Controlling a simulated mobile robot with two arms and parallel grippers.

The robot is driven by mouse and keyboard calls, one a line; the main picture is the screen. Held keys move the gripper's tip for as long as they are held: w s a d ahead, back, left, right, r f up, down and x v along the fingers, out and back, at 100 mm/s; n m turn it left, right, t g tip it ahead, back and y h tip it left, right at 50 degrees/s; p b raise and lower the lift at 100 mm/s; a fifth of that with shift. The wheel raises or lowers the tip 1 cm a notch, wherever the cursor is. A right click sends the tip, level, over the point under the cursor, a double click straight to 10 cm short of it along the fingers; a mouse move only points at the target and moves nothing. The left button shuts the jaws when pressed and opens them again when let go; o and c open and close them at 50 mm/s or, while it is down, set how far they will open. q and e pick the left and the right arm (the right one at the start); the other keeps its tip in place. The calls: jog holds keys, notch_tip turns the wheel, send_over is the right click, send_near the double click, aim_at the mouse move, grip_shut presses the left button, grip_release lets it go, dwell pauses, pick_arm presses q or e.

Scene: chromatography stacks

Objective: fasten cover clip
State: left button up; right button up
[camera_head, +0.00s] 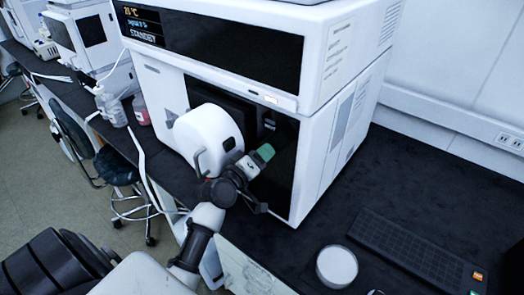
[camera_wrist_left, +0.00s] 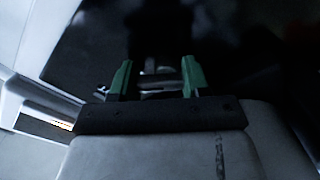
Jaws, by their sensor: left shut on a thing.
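The chromatography stack (camera_head: 215,85) is a white instrument with a dark glossy front and a lit display at the top left. My left gripper (camera_head: 264,153) is at the stack's dark lower front, its green fingertips pointing at it. In the left wrist view, the green fingers (camera_wrist_left: 157,78) stand apart, with a small pale metallic piece (camera_wrist_left: 150,87) between them. The piece looks like the cover clip, but it is dark and partly hidden. I cannot tell whether it is latched. My right gripper is not in view.
The black bench top (camera_head: 400,180) is mostly clear to the right of the stack. A dark keyboard-like panel (camera_head: 415,245) and a white round container (camera_head: 337,266) lie there. Bottles (camera_head: 112,108), tubing and a stool (camera_head: 118,168) are at the left.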

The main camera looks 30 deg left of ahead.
pick_arm(q)
jog(key=n, duration=0.1)
jog(key=n+p, duration=0.1)
jog(key=n, duration=0.1)
jog(key=shift+a+r+n+p, duration=0.1)
jog(key=shift+r+n+p, duration=0.1)
jog(key=shift+n+p, duration=0.1)
jog(key=shift+a+f+n+p, duration=0.1)
jog(key=shift+n+p, duration=0.5)
jog(key=shift+n, duration=1.1)
jog(key=o, duration=0.9)
jog(key=shift+s+f, duration=0.1)
